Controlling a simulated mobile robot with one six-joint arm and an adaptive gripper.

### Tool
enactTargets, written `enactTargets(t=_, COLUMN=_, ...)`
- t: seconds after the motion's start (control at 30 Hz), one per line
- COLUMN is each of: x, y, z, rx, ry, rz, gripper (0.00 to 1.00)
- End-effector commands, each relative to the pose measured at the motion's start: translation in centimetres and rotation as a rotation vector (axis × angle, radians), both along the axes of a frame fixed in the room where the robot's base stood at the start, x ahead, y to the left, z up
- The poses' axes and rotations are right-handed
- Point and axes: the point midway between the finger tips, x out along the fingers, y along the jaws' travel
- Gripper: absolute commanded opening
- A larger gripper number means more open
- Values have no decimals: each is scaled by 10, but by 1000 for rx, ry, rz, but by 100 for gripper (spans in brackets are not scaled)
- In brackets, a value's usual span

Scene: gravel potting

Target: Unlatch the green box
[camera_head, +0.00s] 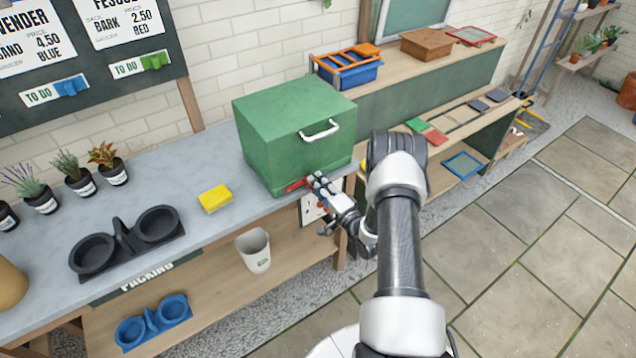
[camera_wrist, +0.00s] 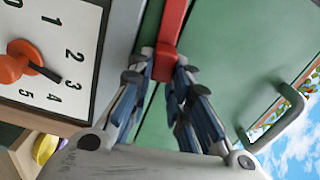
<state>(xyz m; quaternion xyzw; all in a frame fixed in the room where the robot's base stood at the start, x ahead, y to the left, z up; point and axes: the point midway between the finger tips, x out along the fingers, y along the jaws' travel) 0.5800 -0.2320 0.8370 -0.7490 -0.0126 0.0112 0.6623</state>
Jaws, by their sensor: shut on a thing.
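The green box (camera_head: 289,125) stands on the grey bench with a pale handle on its front face. Its front also shows in the wrist view (camera_wrist: 225,60). A red latch (camera_head: 297,185) sits low on the front of the box; in the wrist view the red latch (camera_wrist: 172,25) runs up from between my fingertips. My gripper (camera_head: 314,181) is at the lower front of the box, and in the wrist view my gripper (camera_wrist: 164,65) is closed on the latch's end.
A white dial panel (camera_wrist: 48,55) with numbers and an orange knob is close beside my fingers. The box handle (camera_wrist: 280,118) juts out on the other side. A yellow sponge (camera_head: 215,198) and black double holder (camera_head: 126,240) lie on the bench. A white cup (camera_head: 254,250) stands on the lower shelf.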

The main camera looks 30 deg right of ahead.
Motion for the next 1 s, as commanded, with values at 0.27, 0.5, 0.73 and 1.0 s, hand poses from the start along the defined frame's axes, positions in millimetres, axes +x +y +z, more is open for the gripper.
enactTargets(t=0.27, x=0, y=0, z=-1, rx=7, ry=1, rz=1, gripper=0)
enactTargets(t=0.5, x=0, y=1, z=-1, rx=6, ry=0, rz=1, gripper=24)
enactTargets(t=0.73, x=0, y=0, z=0, rx=6, ry=0, rz=1, gripper=38)
enactTargets(t=1.0, x=0, y=0, z=0, rx=6, ry=0, rz=0, gripper=38)
